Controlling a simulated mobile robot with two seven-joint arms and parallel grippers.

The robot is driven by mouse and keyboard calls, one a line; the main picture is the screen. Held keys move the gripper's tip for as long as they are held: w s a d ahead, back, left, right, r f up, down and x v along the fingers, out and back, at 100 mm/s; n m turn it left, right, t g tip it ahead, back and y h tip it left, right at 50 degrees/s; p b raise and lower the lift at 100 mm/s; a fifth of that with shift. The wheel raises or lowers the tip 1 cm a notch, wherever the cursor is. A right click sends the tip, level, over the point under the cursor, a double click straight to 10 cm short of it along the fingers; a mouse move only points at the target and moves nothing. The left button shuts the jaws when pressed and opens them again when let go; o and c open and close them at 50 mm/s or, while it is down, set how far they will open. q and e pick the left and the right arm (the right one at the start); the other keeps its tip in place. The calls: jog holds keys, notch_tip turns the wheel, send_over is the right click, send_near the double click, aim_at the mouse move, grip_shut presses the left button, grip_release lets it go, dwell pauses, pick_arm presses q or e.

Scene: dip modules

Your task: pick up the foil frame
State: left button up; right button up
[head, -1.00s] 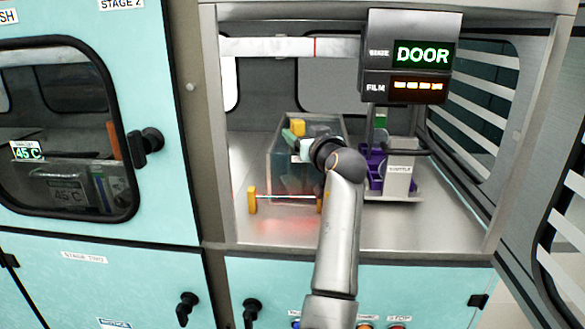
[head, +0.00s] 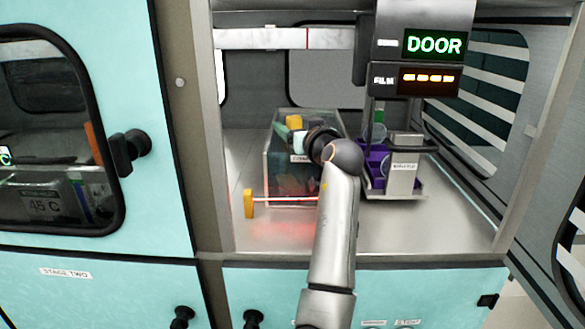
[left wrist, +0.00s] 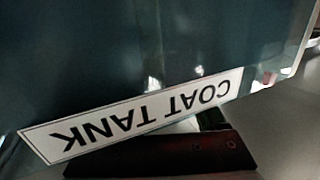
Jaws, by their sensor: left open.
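I cannot make out the foil frame for certain in either view. A clear-walled tank (head: 283,180) stands in the open bay in the head view. Its COAT TANK label (left wrist: 140,115) appears upside down in the left wrist view, close to the camera. A yellow block (head: 293,121) shows at the tank's far end. My left gripper (head: 298,141) is at the tank's upper right side, partly hidden by its own wrist. It is open, and I see nothing held. A dark finger (left wrist: 165,155) shows beneath the label. My right gripper is out of view.
A display box reading DOOR (head: 433,45) hangs above. Bare bay floor (head: 400,225) lies in front.

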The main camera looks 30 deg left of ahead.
pick_arm(q)
grip_shut()
dwell(0.5)
dwell(0.8)
